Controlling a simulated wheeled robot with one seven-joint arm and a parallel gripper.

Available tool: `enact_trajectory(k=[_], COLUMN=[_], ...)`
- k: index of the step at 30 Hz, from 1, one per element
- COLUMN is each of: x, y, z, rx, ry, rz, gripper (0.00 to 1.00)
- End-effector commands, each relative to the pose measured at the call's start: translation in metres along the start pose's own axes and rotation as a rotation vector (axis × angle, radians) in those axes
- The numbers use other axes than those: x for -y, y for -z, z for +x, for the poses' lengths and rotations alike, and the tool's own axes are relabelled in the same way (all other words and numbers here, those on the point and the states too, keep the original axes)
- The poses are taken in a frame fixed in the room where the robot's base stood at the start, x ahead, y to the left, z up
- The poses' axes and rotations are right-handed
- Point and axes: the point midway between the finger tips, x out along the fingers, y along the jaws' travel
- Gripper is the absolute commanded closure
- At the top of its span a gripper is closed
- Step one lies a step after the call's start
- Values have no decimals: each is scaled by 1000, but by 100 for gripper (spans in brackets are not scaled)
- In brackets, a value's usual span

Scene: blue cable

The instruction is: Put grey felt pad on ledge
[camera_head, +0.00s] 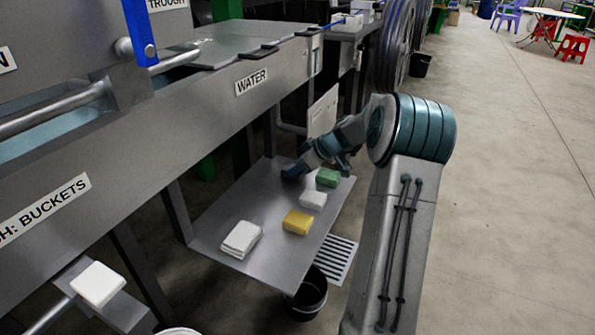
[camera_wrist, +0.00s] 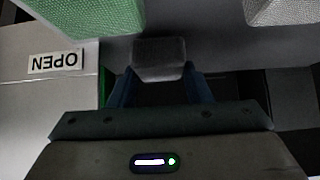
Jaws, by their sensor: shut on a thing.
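My gripper (camera_wrist: 162,88) has a finger on each side of a small dark grey pad (camera_wrist: 158,60) and is shut on it. In the head view my gripper (camera_head: 296,171) hangs low over the far end of a grey metal shelf (camera_head: 215,212), beside the green block. The pad is hard to make out there, and I cannot tell whether it touches the shelf. A small grey ledge (camera_head: 128,312) sticks out at the lower left with a white block on it. I cannot tell which surface the task calls the ledge.
The shelf carries a green block (camera_head: 327,177), a white block (camera_head: 313,200), a yellow block (camera_head: 298,222) and a folded white cloth (camera_head: 241,239). The trough side (camera_head: 215,105) rises above it. A white panel (camera_head: 323,112) stands behind my gripper. A black bucket (camera_head: 308,296) is below.

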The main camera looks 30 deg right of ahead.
Motion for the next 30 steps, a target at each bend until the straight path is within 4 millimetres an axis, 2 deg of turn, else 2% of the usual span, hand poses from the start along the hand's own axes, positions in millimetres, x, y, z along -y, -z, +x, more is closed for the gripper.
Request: enact_trajectory(k=[2,12,13,15,26,30], x=[0,0,0,0,0,-1], y=[-6,-7,-7,-6,-4,-4], z=[6,8,7,7,5,-13], rx=[-1,-1,0,0,0,0], ry=[1,0,0,0,0,-4], rz=[1,-1,-1,-1,0,0], gripper=[77,77,53,34,34,34])
